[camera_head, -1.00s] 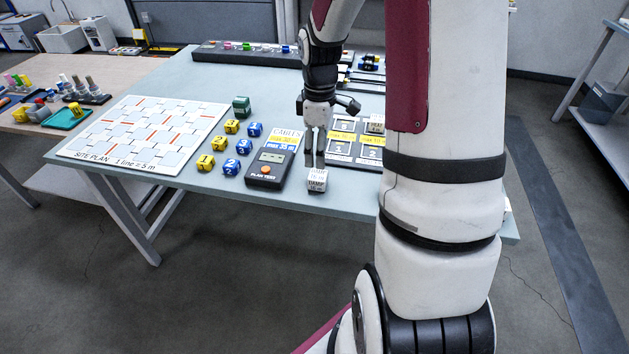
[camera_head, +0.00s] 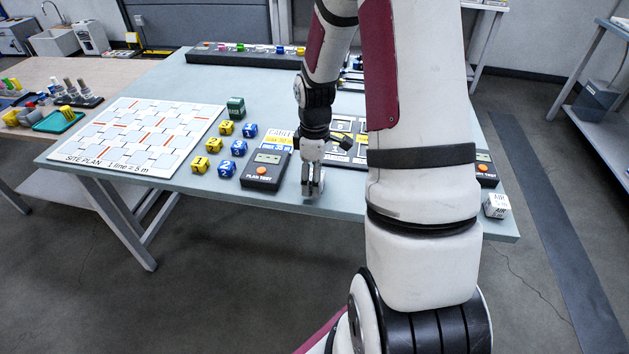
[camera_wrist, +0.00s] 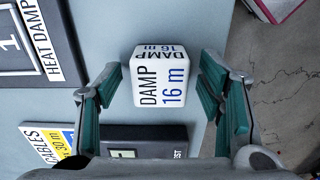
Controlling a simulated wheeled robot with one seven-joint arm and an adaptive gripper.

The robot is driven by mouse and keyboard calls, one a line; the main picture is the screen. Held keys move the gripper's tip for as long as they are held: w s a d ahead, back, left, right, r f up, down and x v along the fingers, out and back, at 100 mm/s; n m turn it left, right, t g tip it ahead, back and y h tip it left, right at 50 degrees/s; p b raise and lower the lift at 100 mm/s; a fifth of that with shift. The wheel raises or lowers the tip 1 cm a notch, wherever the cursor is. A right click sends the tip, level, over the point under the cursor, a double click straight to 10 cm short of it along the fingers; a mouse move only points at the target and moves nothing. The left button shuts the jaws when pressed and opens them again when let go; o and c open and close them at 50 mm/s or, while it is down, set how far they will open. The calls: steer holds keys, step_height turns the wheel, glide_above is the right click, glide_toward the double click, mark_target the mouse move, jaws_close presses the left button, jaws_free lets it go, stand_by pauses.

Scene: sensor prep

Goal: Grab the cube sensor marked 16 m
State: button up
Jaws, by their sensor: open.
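The white cube sensor (camera_wrist: 162,85) shows in the wrist view with "DAMP" and "16 m" on its face. It stands on the blue-grey table (camera_head: 215,192). My gripper (camera_wrist: 160,72) is open, with one teal-padded finger on each side of the cube. Gaps show between the pads and the cube, wider low on the left and right. In the head view my gripper (camera_head: 313,190) points down near the table's front edge and hides most or all of this cube.
A dark "PLAN TEST" device (camera_head: 264,171) stands just left of my gripper. Blue and yellow numbered cubes (camera_head: 227,168) and a site plan board (camera_head: 140,135) lie further left. Another white cube (camera_head: 497,205) sits at the right front corner. A labelled dark tray (camera_wrist: 30,45) is beside the cube.

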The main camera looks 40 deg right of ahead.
steer(key=c, duration=1.3)
steer(key=shift+o, duration=0.2)
